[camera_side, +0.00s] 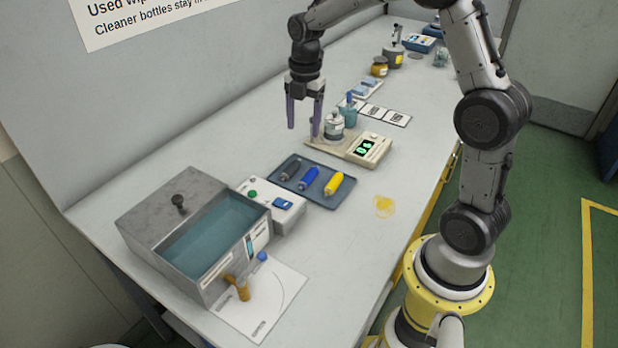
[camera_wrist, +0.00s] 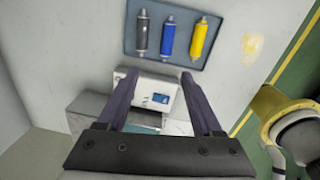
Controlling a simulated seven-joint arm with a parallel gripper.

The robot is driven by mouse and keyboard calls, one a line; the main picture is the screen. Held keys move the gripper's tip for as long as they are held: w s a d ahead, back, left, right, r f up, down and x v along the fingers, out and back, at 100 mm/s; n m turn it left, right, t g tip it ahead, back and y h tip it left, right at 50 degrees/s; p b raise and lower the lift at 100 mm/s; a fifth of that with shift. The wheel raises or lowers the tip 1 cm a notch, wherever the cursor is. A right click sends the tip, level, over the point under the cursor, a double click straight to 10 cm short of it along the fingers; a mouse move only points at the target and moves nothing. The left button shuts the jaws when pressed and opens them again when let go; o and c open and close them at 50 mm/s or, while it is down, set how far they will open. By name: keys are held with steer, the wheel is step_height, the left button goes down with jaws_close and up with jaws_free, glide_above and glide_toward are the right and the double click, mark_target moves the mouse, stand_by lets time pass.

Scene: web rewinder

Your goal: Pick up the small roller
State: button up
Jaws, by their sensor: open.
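Three rollers lie side by side on a blue tray (camera_side: 323,201), which also shows in the wrist view (camera_wrist: 182,63). They are a dark grey roller (camera_side: 291,169), a blue roller (camera_side: 309,179) and a yellow roller (camera_side: 334,184). In the wrist view the grey (camera_wrist: 142,34), blue (camera_wrist: 168,36) and yellow (camera_wrist: 199,39) rollers lie beyond my fingertips, and I cannot tell surely which is the small one. My gripper (camera_side: 303,133) points down, open and empty, above the bench behind the tray. Its fingers (camera_wrist: 158,76) are apart from every roller.
A white control box (camera_side: 277,207) and an open metal tank (camera_side: 170,213) with bluish liquid stand left of the tray. A yellow stain (camera_side: 384,206) marks the bench's front.

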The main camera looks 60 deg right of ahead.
glide_above(309, 174)
steer(key=shift+g, duration=0.3)
steer(key=f, duration=1)
steer(key=shift+a+f, duration=0.25)
steer(key=shift+a, duration=0.05)
steer(key=shift+d+f, duration=0.15)
steer(key=shift+f, duration=1.3)
steer(key=shift+d+f, duration=0.15)
steer(key=shift+f, duration=1.3)
jaws_close()
